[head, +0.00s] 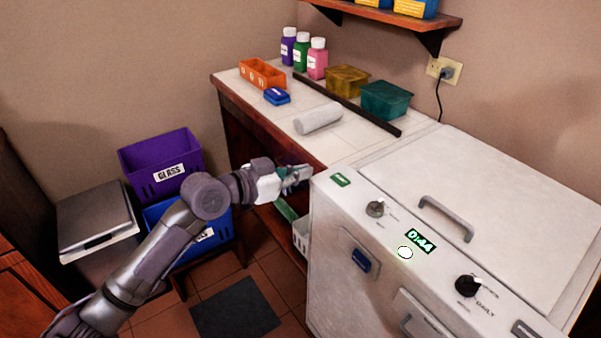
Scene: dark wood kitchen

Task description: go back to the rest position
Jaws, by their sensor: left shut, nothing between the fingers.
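My left arm comes in from the lower left in the head view. Its gripper (297,174) is shut and empty, at the front edge of the counter beside the left corner of the white machine. I cannot tell whether it touches either of them. My right gripper is not in view.
The white machine (480,205) with a lit display fills the right. The counter (235,82) holds a grey roll (318,118), an orange holder (262,73), several bottles and two bins. Purple (135,158) and blue (160,213) crates stand at left. Tiled floor is open around a dark mat (235,307).

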